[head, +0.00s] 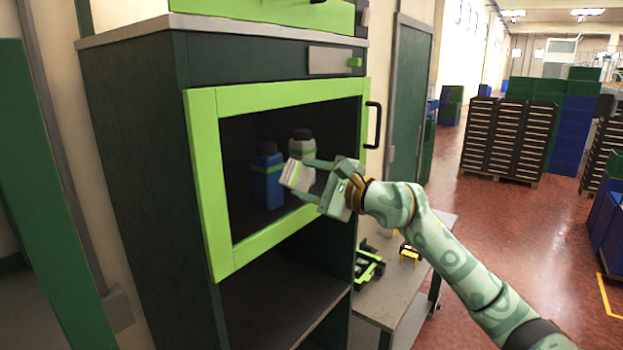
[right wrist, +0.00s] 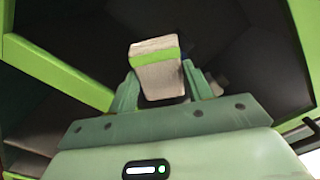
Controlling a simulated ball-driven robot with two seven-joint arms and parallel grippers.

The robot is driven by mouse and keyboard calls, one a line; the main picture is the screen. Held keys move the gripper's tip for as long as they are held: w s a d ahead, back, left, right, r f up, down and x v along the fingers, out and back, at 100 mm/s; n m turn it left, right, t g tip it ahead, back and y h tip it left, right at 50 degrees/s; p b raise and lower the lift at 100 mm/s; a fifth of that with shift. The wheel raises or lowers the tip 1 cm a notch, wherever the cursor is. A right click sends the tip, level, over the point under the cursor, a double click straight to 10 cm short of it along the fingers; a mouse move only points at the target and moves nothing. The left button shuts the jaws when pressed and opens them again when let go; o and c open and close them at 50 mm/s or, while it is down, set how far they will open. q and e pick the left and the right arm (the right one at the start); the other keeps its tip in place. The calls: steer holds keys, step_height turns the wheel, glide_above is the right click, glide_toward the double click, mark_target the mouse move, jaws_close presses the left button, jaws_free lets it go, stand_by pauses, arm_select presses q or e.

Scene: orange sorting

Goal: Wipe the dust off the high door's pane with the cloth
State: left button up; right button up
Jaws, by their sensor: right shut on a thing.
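The high door (head: 203,150) has a lime-green frame, a black handle on its right side and a dark see-through pane (head: 240,135). It looks shut on the dark cabinet. My right gripper (head: 307,178) is in front of the lower right part of the pane, shut on the cloth (head: 296,174). The cloth is a folded whitish pad with a green band, and it also shows between the fingers in the right wrist view (right wrist: 158,78). I cannot tell whether it touches the pane. I cannot make out dust on the pane. My left gripper is out of view.
Behind the pane stand a blue bottle (head: 267,182) and a pale bottle (head: 302,145), both dark-capped. The door's black handle (head: 373,125) sticks out to the right. An open shelf lies below. A low grey table (head: 385,305) holding small green and yellow items stands at the right.

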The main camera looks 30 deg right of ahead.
steer(key=shift+s+d+f+b, duration=0.2)
steer(key=shift+s+f+b, duration=0.05)
steer(key=shift+s+b, duration=0.25)
steer(key=b+v, duration=0.3)
steer(key=v, duration=0.1)
steer(key=shift+s+d+r, duration=0.1)
steer(key=shift+s+r, duration=0.1)
steer(key=shift+s, duration=0.05)
steer(key=b+v, duration=0.3)
steer(key=b, duration=0.1)
